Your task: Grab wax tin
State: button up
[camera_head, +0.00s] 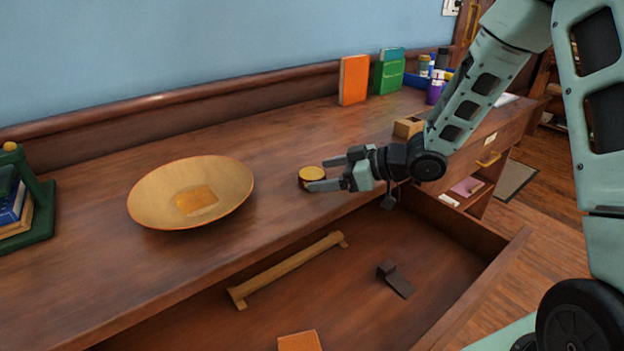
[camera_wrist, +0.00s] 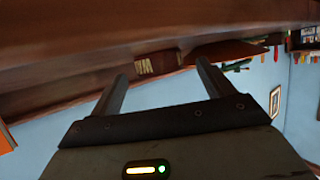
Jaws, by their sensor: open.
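The wax tin (camera_head: 311,174) is a small round dark tin with a yellow top, standing upright on the wooden desk top near its front edge. My gripper (camera_head: 319,175) is open and low over the desk, coming from the right. In the head view its fingertips lie on either side of the tin's near right part. In the wrist view the tin's brown side with a pale label (camera_wrist: 146,67) shows ahead, between the two fingers (camera_wrist: 163,73). I cannot tell whether either finger touches it.
A wide shallow bowl (camera_head: 150,201) stands left of the tin. A small wooden block (camera_head: 408,127), an orange book (camera_head: 354,80) and a green book (camera_head: 389,74) are behind. Below, an open drawer (camera_head: 330,300) holds a wooden bar (camera_head: 287,269) and a dark bracket (camera_head: 396,279).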

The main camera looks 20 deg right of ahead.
aim_at(315, 173)
jog(key=x, duration=0.4)
jog(key=shift+r, duration=0.2)
jog(key=c, duration=1.2)
jog(key=shift+o, duration=0.3)
jog(key=shift+r, duration=0.1)
